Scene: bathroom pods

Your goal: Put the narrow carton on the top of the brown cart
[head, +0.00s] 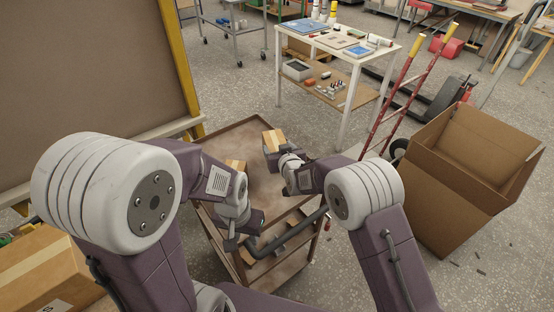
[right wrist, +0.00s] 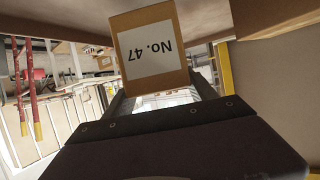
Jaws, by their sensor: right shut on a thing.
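The brown cart (head: 222,137) stands in front of me, with its flat, rimmed top largely bare. My right gripper (head: 272,150) is shut on a small tan carton, which I take for the narrow carton (head: 273,138), over the far right part of the cart top. Whether the carton touches the top is unclear.
Another tan carton (head: 236,165) shows at the cart's left, partly hidden by my left arm. A big open cardboard box (head: 455,185) stands right of the cart. A white table (head: 335,45) with tools is behind. A large brown panel (head: 85,65) borders the left.

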